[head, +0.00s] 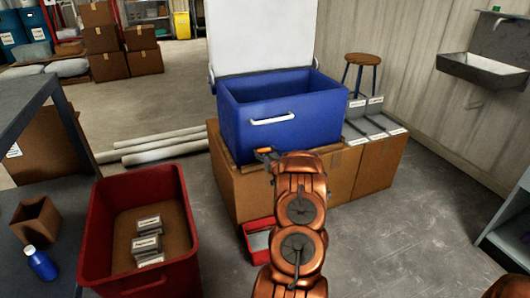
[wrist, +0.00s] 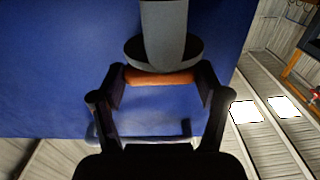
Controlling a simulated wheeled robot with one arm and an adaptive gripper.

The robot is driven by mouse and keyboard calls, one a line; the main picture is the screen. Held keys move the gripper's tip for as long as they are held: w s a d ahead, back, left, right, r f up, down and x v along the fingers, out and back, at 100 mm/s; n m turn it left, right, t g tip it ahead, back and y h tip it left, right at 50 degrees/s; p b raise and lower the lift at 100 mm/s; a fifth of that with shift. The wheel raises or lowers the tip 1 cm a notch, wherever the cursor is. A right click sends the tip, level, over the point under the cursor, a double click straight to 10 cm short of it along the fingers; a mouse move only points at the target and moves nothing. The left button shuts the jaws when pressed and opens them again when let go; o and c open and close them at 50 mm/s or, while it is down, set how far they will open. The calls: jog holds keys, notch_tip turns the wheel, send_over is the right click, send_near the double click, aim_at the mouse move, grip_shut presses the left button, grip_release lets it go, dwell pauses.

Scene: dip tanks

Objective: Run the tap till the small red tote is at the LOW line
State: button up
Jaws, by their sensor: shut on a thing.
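The blue tank (head: 240,125) stands on cardboard boxes with its white lid (head: 262,35) raised. Its grey tap (wrist: 165,40) fills the upper middle of the wrist view. My gripper (wrist: 160,82) is shut on the tap's orange handle (wrist: 160,75), with one finger at each end of it. In the head view my gripper (head: 266,156) is at the tank's lower front, mostly covered by my arm. The small red tote (head: 247,233) sits on the floor below, partly hidden by my arm. A greyish surface shows inside it; the LOW line and any stream cannot be made out.
A large red tote (head: 88,225) with several labelled blocks stands at the left, beside a grey bench (head: 25,95). White pipes (head: 160,146) lie on the floor behind it. Grey labelled trays (head: 372,120) rest right of the tank.

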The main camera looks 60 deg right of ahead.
jog(key=shift+s+d, duration=0.1)
jog(key=o, duration=1.2)
jog(key=shift+c, duration=0.2)
jog(key=v, duration=1.2)
